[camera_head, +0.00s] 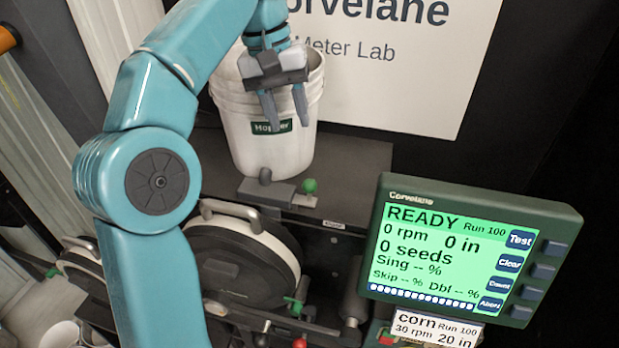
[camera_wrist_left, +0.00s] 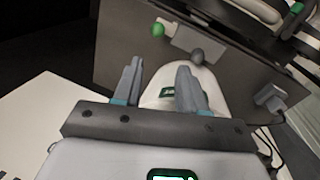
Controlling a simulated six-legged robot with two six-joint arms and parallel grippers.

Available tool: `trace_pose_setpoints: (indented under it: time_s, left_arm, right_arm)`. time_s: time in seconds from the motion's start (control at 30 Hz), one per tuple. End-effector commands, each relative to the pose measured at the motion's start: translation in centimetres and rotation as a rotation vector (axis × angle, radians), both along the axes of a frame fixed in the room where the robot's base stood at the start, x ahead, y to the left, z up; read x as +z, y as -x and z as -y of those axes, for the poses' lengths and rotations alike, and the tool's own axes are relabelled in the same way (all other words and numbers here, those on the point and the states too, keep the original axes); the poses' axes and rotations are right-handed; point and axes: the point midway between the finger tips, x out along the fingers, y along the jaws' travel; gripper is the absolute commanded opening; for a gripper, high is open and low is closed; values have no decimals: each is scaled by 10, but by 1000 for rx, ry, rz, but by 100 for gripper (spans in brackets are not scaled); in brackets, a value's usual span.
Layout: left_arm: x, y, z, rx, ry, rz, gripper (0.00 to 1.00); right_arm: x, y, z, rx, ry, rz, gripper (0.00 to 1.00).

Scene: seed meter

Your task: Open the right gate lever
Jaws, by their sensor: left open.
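A grey gate block with a green ball knob (camera_head: 309,186) and a dark grey ball knob (camera_head: 265,175) sits on the dark shelf in front of the hopper bucket. The wrist view shows the same green knob (camera_wrist_left: 157,30) and dark knob (camera_wrist_left: 198,56). I cannot tell for sure which part is the right gate lever. My left gripper (camera_head: 286,108) is open and empty, fingers pointing down, in front of the white bucket (camera_head: 315,140) and above the knobs, apart from them. Its two fingers also show in the wrist view (camera_wrist_left: 160,78). My right gripper is out of view.
The monitor (camera_head: 395,200) reading READY stands at the right. A Corvelane sign (camera_head: 430,90) is behind. The shelf (camera_head: 355,170) right of the bucket is clear.

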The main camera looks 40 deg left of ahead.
Motion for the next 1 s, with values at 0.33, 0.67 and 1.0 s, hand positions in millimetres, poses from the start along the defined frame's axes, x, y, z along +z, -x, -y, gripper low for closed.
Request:
trace_pose_setpoints:
  time_s: [0.33,0.67,1.0]
  left_arm:
    - [-42,2,11,-3,1,-3,41]
    - [-118,-8,22,-2,2,-3,41]
    - [-157,-16,27,-1,1,-1,41]
  right_arm:
    - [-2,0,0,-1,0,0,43]
    - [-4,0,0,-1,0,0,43]
    - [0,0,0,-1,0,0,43]
